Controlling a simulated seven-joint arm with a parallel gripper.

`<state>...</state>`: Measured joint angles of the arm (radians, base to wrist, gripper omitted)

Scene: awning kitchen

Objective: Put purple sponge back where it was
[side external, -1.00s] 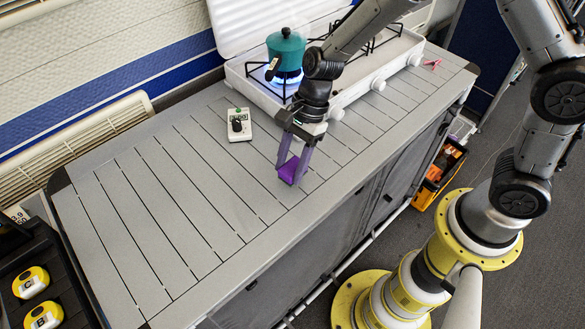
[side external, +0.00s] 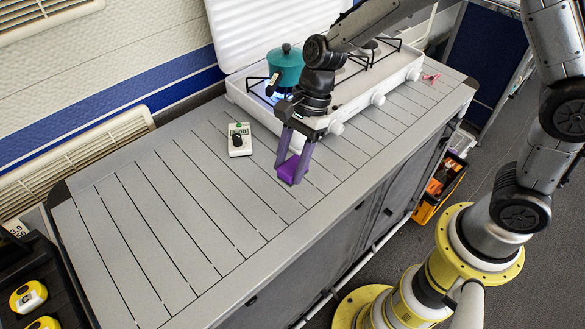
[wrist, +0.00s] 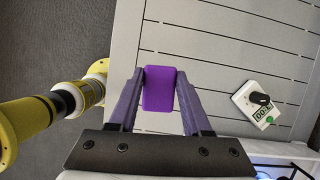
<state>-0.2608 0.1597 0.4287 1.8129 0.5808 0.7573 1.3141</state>
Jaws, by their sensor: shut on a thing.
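The purple sponge (side external: 289,168) is held between the two fingers of my gripper (side external: 295,170), which points down over the grey slatted counter (side external: 170,220). In the wrist view the sponge (wrist: 159,89) fills the gap between the fingertips of my gripper (wrist: 159,80), with a finger against each side. Slats of the counter show beyond it. I cannot tell exactly how far the sponge is above the counter.
A white device with a black knob (side external: 239,139) lies on the counter left of my gripper. A white stove (side external: 345,98) with a teal pot (side external: 285,66) on a lit burner stands behind. The counter's left half is clear. Yellow-labelled items (side external: 28,297) sit in a dark holder at lower left.

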